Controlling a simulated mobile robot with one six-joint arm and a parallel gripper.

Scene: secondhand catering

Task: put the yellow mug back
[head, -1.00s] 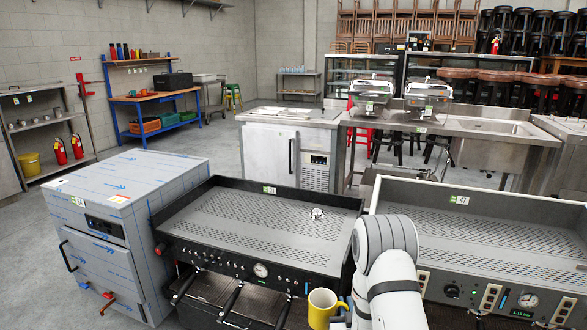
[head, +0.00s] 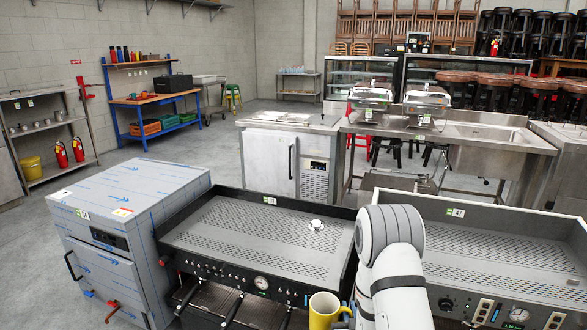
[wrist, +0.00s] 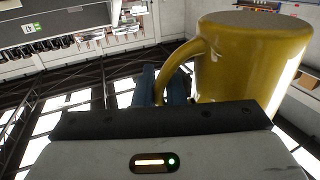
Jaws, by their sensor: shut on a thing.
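The yellow mug (head: 323,310) is at the bottom of the head view, in front of the black espresso machine's front edge. It looks upright there, with its open top showing. In the wrist view the yellow mug (wrist: 250,62) fills the upper right, its handle toward the left. My gripper (wrist: 172,88) is shut on the mug's handle. In the head view my arm hides most of the gripper, and the bottom edge cuts off the mug's lower part.
The black espresso machine (head: 262,238) has a wide perforated top tray with a small white object (head: 316,225) on it. A second, lighter machine (head: 500,250) stands to the right. A film-wrapped grey cabinet (head: 135,190) stands left. A steel counter (head: 460,140) is behind.

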